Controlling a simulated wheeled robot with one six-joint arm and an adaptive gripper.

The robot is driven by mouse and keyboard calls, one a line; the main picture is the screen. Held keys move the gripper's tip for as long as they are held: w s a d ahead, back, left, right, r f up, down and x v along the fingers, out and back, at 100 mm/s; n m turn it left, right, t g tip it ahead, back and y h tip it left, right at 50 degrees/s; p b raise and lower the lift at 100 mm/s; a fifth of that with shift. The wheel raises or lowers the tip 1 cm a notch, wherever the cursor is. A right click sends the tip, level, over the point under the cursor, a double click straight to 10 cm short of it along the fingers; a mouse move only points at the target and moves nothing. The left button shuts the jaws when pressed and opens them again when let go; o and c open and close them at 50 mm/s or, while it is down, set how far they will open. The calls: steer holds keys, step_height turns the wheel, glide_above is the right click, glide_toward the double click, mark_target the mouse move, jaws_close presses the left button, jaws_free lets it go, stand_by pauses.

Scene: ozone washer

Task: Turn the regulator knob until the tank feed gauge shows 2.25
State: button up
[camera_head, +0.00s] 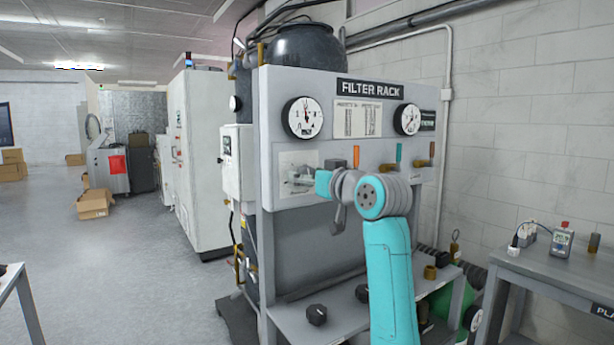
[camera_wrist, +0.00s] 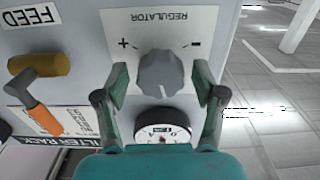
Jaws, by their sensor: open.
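The regulator knob (camera_wrist: 160,74) is a grey ridged knob on a light plate marked REGULATOR with plus and minus signs in the wrist view. My gripper (camera_wrist: 160,86) is open, with one finger on each side of the knob and visible gaps between. In the head view my gripper (camera_head: 308,183) is in front of the panel's lower left plate and hides most of the knob. A round white gauge (camera_head: 303,117) sits above that plate; its needle points near the top, but its reading is too small to tell. The same gauge is partly hidden by my wrist in the wrist view (camera_wrist: 163,132).
A second gauge (camera_head: 407,119) is at the panel's upper right. Several valves with orange or teal handles, such as the orange one (camera_head: 356,156), project from the panel. The rack's lower shelf (camera_head: 345,318) holds loose dark fittings. Open floor (camera_head: 140,270) lies to the left.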

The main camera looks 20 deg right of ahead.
steer(key=shift+w+a, duration=0.15)
steer(key=shift+w, duration=0.2)
steer(key=c, duration=1.2)
steer(key=shift+o, duration=0.2)
steer(key=shift+m, duration=2.7)
steer(key=o, duration=1.2)
steer(key=shift+c, duration=0.2)
